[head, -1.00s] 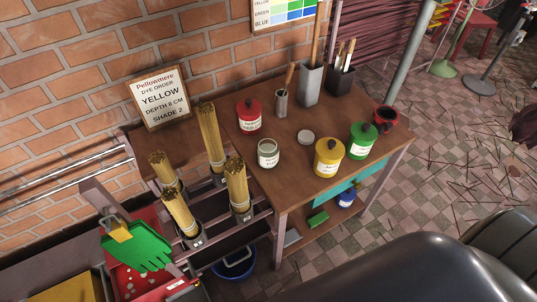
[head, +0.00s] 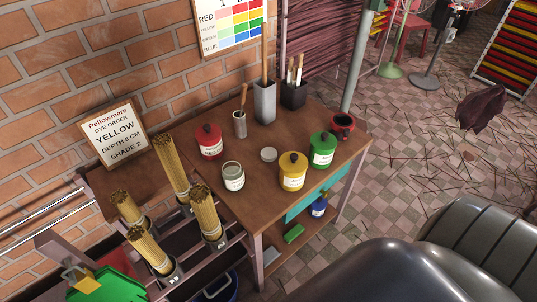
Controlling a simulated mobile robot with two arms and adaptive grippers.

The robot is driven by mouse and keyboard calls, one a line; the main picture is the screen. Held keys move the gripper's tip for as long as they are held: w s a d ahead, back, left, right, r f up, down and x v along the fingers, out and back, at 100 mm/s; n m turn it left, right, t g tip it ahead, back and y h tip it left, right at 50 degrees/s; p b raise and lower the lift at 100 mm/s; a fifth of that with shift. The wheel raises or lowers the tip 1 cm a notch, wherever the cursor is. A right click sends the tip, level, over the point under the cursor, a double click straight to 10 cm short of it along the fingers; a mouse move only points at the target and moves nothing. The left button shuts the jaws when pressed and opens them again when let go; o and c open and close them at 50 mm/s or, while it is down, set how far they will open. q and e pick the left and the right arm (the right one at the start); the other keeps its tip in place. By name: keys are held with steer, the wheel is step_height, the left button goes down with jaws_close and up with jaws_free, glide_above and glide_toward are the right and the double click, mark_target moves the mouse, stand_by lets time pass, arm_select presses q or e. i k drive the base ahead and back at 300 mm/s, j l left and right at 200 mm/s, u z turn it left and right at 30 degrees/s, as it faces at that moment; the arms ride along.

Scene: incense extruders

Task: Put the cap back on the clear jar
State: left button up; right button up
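The clear jar (head: 233,177) stands upright on the wooden table, with a white label and pale contents. No cap sits on its top. A small round grey-white cap (head: 268,155) lies flat on the tabletop, apart from the jar, to its right and a little behind. A yellow jar (head: 292,172) stands close to the right of the cap. Neither of my grippers shows in the head view.
The table (head: 270,208) also holds a red jar (head: 209,141), a green jar (head: 322,150), a red mug (head: 342,125) and tool holders (head: 264,103) at the back. Incense bundles (head: 206,212) stand in a rack at the left. Bare tabletop lies in front of the cap.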

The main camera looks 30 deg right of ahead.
mark_target(232, 172)
steer(key=l+u, duration=0.1)
steer(key=u, duration=0.2)
steer(key=l+u, duration=0.1)
steer(key=u, duration=0.25)
steer(key=k+l+u, duration=0.15)
steer(key=l, duration=0.25)
steer(key=l+u, duration=0.15)
steer(key=l, duration=0.25)
steer(key=k+l+u, duration=0.15)
steer(key=l, duration=0.25)
steer(key=k+l+u, duration=0.15)
steer(key=l, duration=0.2)
steer(key=k+l+u, duration=0.15)
steer(key=l, duration=0.2)
steer(key=k+l, duration=0.2)
steer(key=l, duration=0.15)
steer(key=k+l, duration=0.15)
steer(key=l, duration=0.15)
steer(key=k+l, duration=0.2)
steer(key=l, duration=0.15)
